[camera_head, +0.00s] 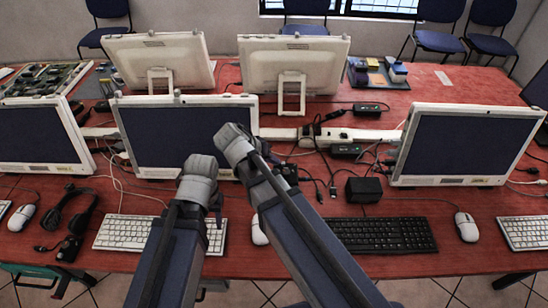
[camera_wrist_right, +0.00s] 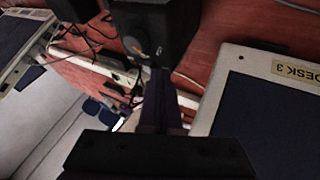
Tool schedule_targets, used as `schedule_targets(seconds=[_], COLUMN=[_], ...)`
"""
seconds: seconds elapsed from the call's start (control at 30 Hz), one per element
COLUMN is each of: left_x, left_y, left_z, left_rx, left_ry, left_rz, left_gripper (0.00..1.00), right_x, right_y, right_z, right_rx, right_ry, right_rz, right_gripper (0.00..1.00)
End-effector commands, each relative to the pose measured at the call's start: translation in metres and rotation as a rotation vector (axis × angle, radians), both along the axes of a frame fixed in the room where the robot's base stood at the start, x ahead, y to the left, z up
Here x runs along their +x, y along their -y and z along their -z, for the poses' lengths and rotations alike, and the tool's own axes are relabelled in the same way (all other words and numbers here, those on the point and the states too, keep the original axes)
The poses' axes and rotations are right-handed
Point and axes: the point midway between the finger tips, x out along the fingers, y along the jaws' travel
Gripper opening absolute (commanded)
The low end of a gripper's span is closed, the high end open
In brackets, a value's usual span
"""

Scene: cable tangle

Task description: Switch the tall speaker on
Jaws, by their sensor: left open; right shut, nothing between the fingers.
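In the right wrist view a black box-shaped device, which looks like the tall speaker (camera_wrist_right: 150,20), stands at the top centre. Its face carries a small round knob or switch with an orange mark; the switch position is too small to tell. My right gripper (camera_wrist_right: 160,78) is shut and empty, its fingertips close to the device's lower end; I cannot tell if they touch. In the head view my right gripper (camera_head: 235,145) is before the middle front monitor, and the speaker is not clearly visible, perhaps behind my arm. My left gripper (camera_head: 205,180) is open, its fingers mostly hidden, above the white keyboard.
Front monitors (camera_head: 455,145) and rear monitors (camera_head: 290,65) stand on the red table (camera_head: 300,270). A small black box (camera_head: 363,190), tangled cables and power strips (camera_head: 350,134) lie right of my arms. A black keyboard (camera_head: 385,235), mice (camera_head: 467,227) and a headset (camera_head: 75,210) lie in front.

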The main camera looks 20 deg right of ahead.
Motion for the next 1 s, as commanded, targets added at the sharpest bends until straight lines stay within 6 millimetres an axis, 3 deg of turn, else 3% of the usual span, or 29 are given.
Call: schedule_targets(seconds=[0.23, 0.47, 1.0], left_x=[0.0, 0.0, 0.0], left_y=[0.0, 0.0, 0.0], left_z=[0.0, 0.0, 0.0], left_rx=[0.0, 0.0, 0.0], left_ry=[0.0, 0.0, 0.0], left_rz=[0.0, 0.0, 0.0], left_gripper=[0.53, 0.53, 0.53], right_x=[0.0, -0.007, 0.001], right_y=[0.001, 0.022, 0.021], right_z=[0.0, 0.0, 0.0], right_rx=[0.0, 0.0, 0.0], right_ry=[0.0, 0.0, -0.001], right_rz=[0.0, 0.002, 0.001], right_gripper=[0.0, 0.0, 0.0])
